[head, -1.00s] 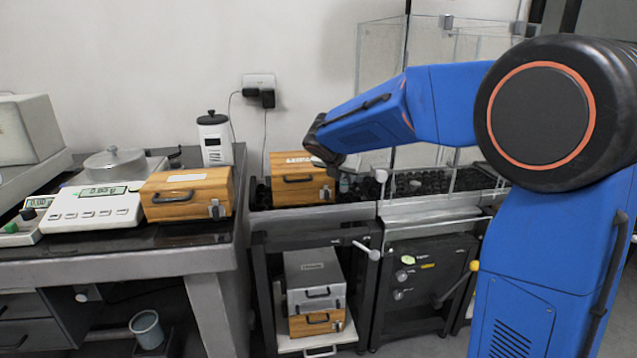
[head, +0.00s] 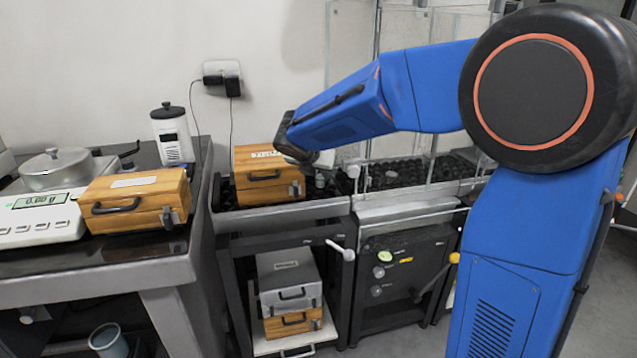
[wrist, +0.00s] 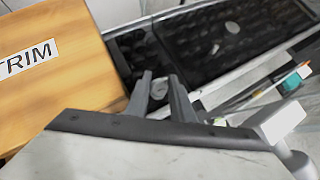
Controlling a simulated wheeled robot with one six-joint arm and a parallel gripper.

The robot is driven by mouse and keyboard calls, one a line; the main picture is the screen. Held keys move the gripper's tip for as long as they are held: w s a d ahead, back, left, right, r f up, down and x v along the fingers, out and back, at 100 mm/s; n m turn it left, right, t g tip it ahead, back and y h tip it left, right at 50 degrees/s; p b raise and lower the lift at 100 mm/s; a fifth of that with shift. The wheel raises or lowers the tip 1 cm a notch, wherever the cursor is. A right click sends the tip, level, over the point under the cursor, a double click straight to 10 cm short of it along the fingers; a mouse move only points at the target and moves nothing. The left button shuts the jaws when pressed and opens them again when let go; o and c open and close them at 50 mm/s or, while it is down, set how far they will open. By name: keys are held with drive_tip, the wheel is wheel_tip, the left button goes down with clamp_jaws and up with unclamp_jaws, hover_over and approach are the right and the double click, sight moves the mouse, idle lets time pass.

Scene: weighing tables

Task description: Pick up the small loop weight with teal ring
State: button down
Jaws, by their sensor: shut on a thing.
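My gripper (wrist: 158,82) has its two grey fingers closed on a small grey metal piece (wrist: 158,90) in the wrist view. I take it for the loop weight; its loop and teal ring cannot be made out there. In the head view my gripper is at the end of the blue arm, just right of the wooden box on the back bench. A small greyish piece (head: 320,181) shows just below it. I cannot tell whether the weight touches the bench.
A wooden box (head: 268,182), marked TRIM in the wrist view (wrist: 60,70), stands close left of my gripper. Dark bumpy trays (wrist: 220,40) and clear glass panels lie to the right. Another wooden box (head: 135,203) and a scale (head: 42,218) stand on the left table.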

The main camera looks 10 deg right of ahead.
sight(319, 181)
drive_tip(key=shift+f, duration=1.65)
drive_tip(key=c, duration=1.8)
unclamp_jaws()
drive_tip(key=shift+f, duration=0.15)
drive_tip(key=shift+r, duration=0.2)
drive_tip(key=v, duration=1.2)
drive_tip(key=shift+s, duration=0.1)
